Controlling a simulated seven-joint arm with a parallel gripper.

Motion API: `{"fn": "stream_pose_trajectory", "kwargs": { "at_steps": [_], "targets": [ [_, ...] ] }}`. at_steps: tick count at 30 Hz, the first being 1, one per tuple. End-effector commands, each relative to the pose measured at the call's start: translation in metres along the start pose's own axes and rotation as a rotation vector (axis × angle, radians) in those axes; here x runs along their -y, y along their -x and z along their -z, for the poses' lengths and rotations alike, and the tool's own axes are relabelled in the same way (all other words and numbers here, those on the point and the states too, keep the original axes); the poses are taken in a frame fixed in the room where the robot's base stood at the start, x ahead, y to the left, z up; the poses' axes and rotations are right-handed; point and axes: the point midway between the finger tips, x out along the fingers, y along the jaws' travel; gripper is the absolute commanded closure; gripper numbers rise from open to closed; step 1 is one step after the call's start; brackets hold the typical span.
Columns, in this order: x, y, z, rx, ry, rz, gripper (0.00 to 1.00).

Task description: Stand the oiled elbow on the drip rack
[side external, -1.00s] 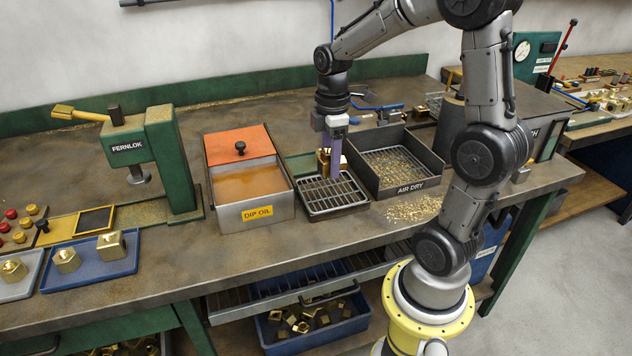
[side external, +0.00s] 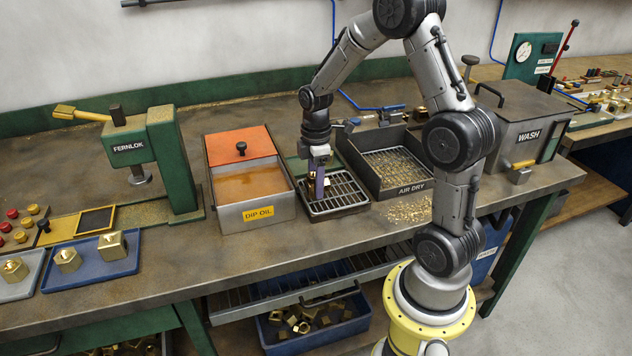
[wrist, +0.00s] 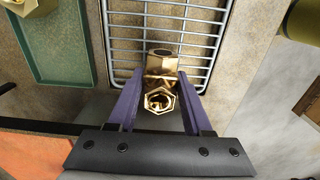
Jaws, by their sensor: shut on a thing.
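The brass elbow (wrist: 160,100) is between my purple fingers in the wrist view, with a hexagonal opening facing the camera. In the side view the elbow (side external: 312,183) is partly hidden by my gripper (side external: 319,190). My gripper (wrist: 161,80) is shut on the elbow. The drip rack (side external: 350,193), a wire grid over a dark tray, lies under the gripper, which is over its left part. The rack's grid (wrist: 160,22) runs behind the elbow in the wrist view. I cannot tell whether the elbow touches the wires.
The dip oil tank (side external: 243,212) stands close left of the rack, its orange lid (side external: 238,146) set back. The air dry tray (side external: 408,186) stands close on the right. A green tray (wrist: 60,45) is beside the rack. Brass shavings (side external: 408,211) lie in front of the air dry tray.

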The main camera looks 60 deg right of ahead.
Motion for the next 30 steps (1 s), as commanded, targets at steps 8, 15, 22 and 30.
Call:
{"fn": "stream_pose_trajectory", "kwargs": {
  "at_steps": [8,15,22,30],
  "targets": [
    [-0.001,-0.002,0.0,-0.001,0.0,-0.002,1.0],
    [0.0,-0.003,0.0,0.0,0.0,0.0,0.2],
    [0.0,-0.002,0.0,0.0,0.0,0.0,0.2],
    [-0.001,0.029,0.0,-0.002,0.0,-0.007,0.2]
  ]
}}
